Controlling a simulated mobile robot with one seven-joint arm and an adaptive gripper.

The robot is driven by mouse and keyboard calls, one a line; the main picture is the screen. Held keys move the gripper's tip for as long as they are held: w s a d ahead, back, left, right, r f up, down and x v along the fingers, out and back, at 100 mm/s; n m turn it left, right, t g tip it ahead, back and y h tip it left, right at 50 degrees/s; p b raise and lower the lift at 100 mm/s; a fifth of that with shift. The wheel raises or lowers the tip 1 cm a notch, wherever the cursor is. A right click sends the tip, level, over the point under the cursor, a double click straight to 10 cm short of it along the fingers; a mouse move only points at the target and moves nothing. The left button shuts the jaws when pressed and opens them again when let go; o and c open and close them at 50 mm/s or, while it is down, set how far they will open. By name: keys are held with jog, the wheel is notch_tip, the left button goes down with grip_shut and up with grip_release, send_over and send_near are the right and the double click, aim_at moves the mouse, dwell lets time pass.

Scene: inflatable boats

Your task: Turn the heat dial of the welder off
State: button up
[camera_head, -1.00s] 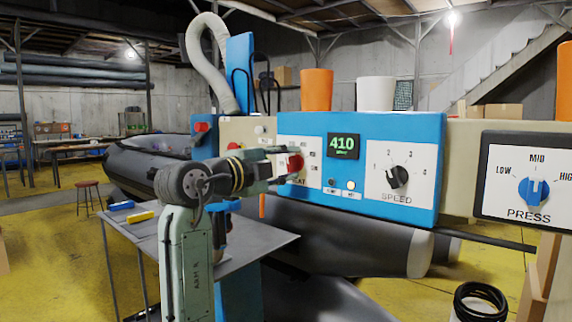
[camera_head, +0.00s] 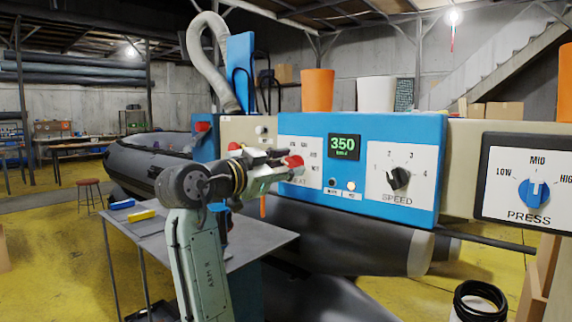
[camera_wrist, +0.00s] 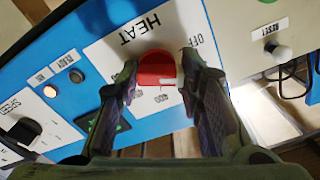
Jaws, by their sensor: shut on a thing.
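The red heat dial (camera_head: 294,163) is on the white HEAT plate of the welder's blue panel (camera_head: 386,212). My gripper (camera_head: 285,160) reaches it from the left, with its fingers shut on the dial's sides. In the wrist view the red dial (camera_wrist: 157,67) sits between the two fingertips of my gripper (camera_wrist: 160,72). The OFF label (camera_wrist: 197,40) shows to the right of the dial there. The fingers hide part of the scale, and I cannot tell exactly where the dial points. The green display (camera_head: 343,146) reads 350.
Right of the display is the black SPEED dial (camera_head: 398,178), and farther right the blue PRESS dial (camera_head: 533,193). Below the display are small READY and air buttons (camera_head: 342,184). A grey table (camera_head: 240,246) stands under my arm. A RESET button (camera_wrist: 281,51) shows in the wrist view.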

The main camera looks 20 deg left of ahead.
jog(key=n, duration=0.3)
jog(key=shift+n, duration=0.4)
jog(key=shift+f+n+p, duration=0.1)
jog(key=shift+n+p, duration=0.3)
jog(key=shift+n, duration=1.4)
jog(key=o, duration=1.2)
jog(key=shift+c, duration=0.2)
jog(key=shift+s, duration=0.1)
jog(key=v, duration=1.2)
